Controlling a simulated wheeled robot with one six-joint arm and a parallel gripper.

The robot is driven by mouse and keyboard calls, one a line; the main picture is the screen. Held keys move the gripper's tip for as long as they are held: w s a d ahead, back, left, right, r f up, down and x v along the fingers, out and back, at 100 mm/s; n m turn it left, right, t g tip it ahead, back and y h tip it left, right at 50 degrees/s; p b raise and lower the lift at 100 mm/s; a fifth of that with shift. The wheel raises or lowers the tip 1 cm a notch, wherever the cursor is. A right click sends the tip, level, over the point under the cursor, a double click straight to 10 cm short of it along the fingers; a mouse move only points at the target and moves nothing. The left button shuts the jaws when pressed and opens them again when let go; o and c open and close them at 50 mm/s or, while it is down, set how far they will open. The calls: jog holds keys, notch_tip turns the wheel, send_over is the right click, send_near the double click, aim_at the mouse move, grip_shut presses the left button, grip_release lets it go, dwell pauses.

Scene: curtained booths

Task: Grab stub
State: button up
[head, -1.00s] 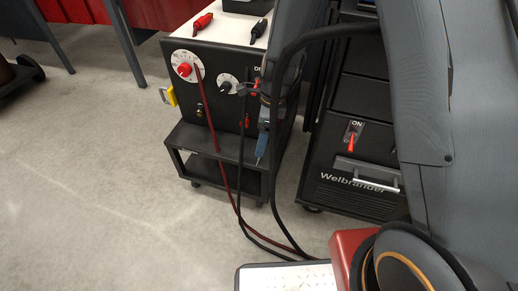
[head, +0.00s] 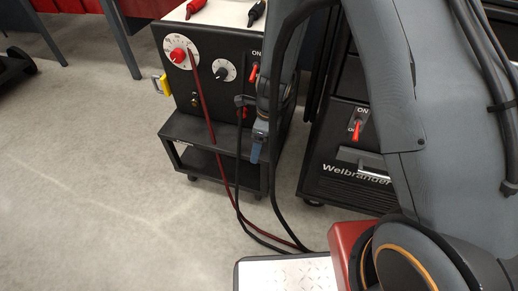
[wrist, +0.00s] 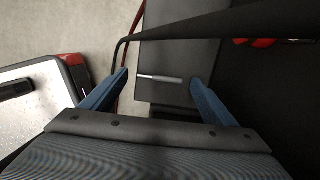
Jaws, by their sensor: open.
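A thin grey rod, likely the stub (wrist: 158,78), shows in the wrist view against a dark surface, with a paler left end. My gripper (wrist: 159,82) is open. Its two blue fingers stand left and right of the rod, with a gap at each side. I cannot tell how high the fingers are above it or what supports it. In the head view my gripper (head: 255,150) hangs in front of the black welding cart (head: 215,90). I cannot make out the stub there.
A black cable (wrist: 220,22) crosses the wrist view close above the fingers. A dark red cable (head: 209,125) hangs down the cart's front. A second black machine (head: 345,180) stands to the right.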

dwell(0.5)
jog(key=c, duration=1.1)
